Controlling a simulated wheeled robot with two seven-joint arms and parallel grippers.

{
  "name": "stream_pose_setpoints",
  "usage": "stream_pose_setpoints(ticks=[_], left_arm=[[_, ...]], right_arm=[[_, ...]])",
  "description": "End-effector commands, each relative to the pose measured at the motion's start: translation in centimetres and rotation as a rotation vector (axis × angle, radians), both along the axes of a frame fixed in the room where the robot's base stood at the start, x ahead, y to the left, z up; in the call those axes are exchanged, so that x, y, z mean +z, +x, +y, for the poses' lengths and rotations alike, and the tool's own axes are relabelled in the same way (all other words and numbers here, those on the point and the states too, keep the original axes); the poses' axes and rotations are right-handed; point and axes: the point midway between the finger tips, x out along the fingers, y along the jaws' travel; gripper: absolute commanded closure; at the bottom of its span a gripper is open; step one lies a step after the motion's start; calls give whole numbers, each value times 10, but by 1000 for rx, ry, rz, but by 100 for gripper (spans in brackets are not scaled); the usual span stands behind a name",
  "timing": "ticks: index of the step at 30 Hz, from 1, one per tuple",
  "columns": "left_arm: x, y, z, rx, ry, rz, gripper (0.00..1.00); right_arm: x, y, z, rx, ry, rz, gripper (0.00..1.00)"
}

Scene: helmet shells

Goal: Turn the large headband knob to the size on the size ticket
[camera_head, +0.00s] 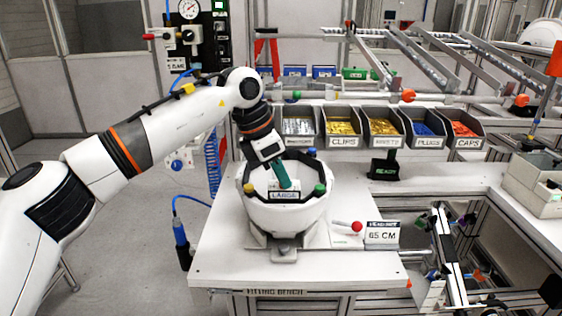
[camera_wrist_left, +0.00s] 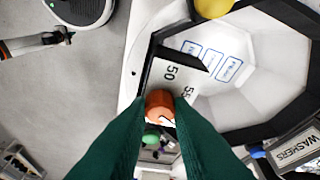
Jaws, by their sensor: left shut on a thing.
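The white helmet shell (camera_head: 262,215) sits open side up on the fitting bench, with a LARGE label (camera_head: 285,195) at its front. My left gripper (camera_head: 286,183) reaches down into it. In the left wrist view its green fingers (camera_wrist_left: 160,108) are shut on the orange headband knob (camera_wrist_left: 159,99). Beside the knob is a white scale plate (camera_wrist_left: 172,78) with 50 and 55 readable; the rest is hidden by the fingers. I cannot read a pointer on the knob. The size ticket (camera_head: 382,236) stands on the bench right of the shell and reads 65 CM. My right gripper is not in view.
A red-balled lever (camera_head: 355,227) lies between shell and ticket. A dark READY block (camera_head: 384,169) stands behind. Labelled parts bins (camera_head: 343,130) line the back. The white bench top (camera_head: 225,250) is clear at the front left.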

Motion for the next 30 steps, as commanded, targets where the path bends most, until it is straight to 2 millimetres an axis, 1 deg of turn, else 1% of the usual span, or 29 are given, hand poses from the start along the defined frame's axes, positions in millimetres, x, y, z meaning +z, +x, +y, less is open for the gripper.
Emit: stream_pose_setpoints(ticks=[1,12,21,30], left_arm=[[5,1,0,-42,-2,4,100],[5,3,-1,-394,-2,2,100],[5,5,-1,-675,-1,1,100],[3,6,-3,-914,0,1,100]], right_arm=[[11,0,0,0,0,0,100],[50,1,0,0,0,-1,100],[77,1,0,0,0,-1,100],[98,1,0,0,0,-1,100]])
